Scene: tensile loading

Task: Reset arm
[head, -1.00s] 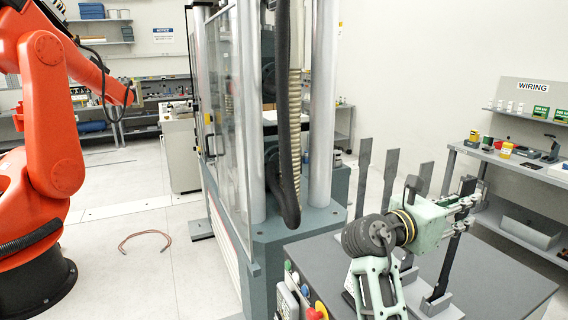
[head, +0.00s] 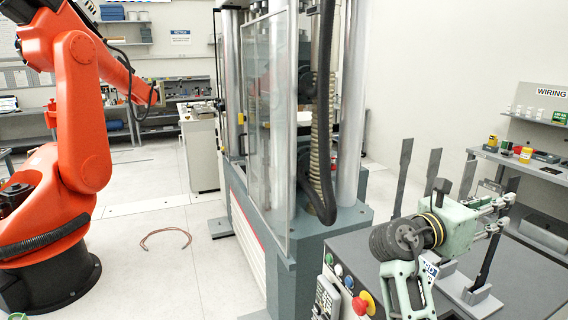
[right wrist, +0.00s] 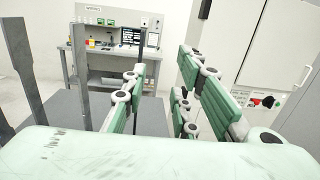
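My right gripper (head: 508,212) is over the dark table (head: 530,268) at the right of the head view. In the right wrist view (right wrist: 160,95) its green-and-grey fingers stand apart, and I see nothing between them. Several flat grey bars stand upright in a rack (head: 467,292) on the table. One bar (head: 403,172) stands left of the gripper. Another bar (head: 487,262) shows just below the fingers; I cannot tell whether they touch. Bars also show at the left of the right wrist view (right wrist: 80,62). My left gripper is out of view.
A testing machine (head: 345,225) with columns and a clear guard door (head: 265,115) stands left of the table. A control panel with a red button (head: 364,303) is at the table's front. An orange robot arm (head: 82,120) stands far left. A wiring bench (head: 530,165) is at the right.

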